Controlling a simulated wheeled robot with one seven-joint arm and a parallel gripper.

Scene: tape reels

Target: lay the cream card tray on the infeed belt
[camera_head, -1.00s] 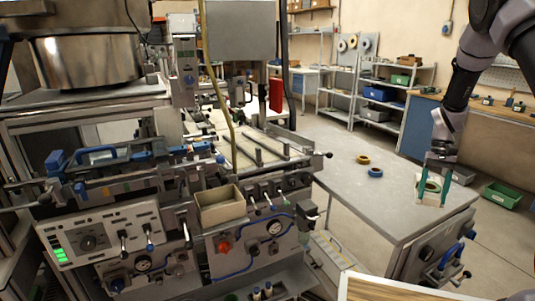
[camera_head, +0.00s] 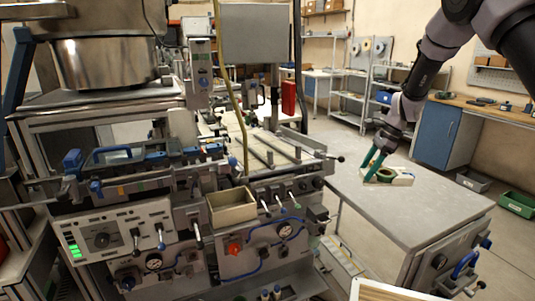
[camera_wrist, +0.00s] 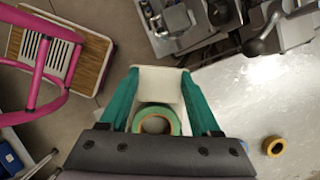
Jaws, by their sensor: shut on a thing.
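The cream card tray (camera_head: 403,178) is in my gripper (camera_head: 376,168), held over the grey worktop and tilted a little in the head view. Its cream floor (camera_wrist: 160,84) lies between my green fingers in the wrist view, with a green-and-orange tape reel (camera_wrist: 157,121) in it. The fingers are shut on the tray's sides. What looks like the infeed belt (camera_head: 286,151) is the pale flat bed with dark rails on the machine, left of the tray and apart from it.
The grey worktop (camera_head: 415,215) is largely clear. An orange tape reel (camera_wrist: 274,146) lies on it in the wrist view. An open cream box (camera_head: 232,207) sits on the machine front. Levers and knobs stand near the bed. A pink-framed stool (camera_wrist: 60,50) shows at the left.

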